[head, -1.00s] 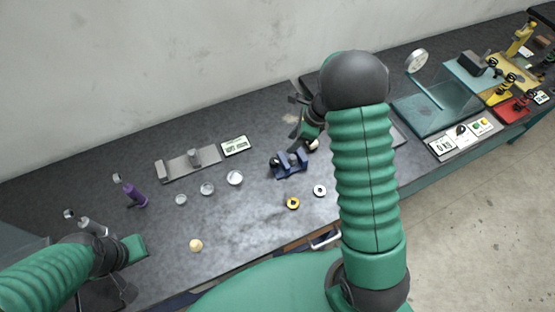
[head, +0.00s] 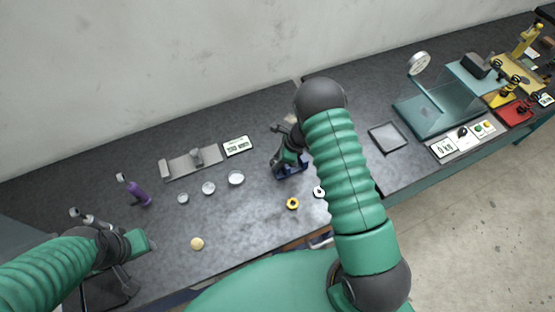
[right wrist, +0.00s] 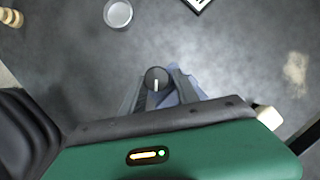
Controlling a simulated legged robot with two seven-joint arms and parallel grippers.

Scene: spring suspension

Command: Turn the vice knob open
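The small blue vice (head: 292,172) stands on the dark bench and is mostly hidden under my right gripper (head: 278,160) in the head view. In the right wrist view its round black knob (right wrist: 156,78) with a white pointer line is just ahead of my right gripper (right wrist: 160,88). The grey fingers look apart, one on each side of the knob; whether they touch it I cannot tell. The vice's blue-grey body shows dimly around the knob. My left gripper (head: 135,262) hangs at the bench's left front, away from the vice; its fingers are unclear.
A yellow ring (head: 292,203) and a white ring (head: 319,192) lie in front. A purple cylinder (head: 138,193) is farther left, a glassy gauge stand (head: 440,105) right.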

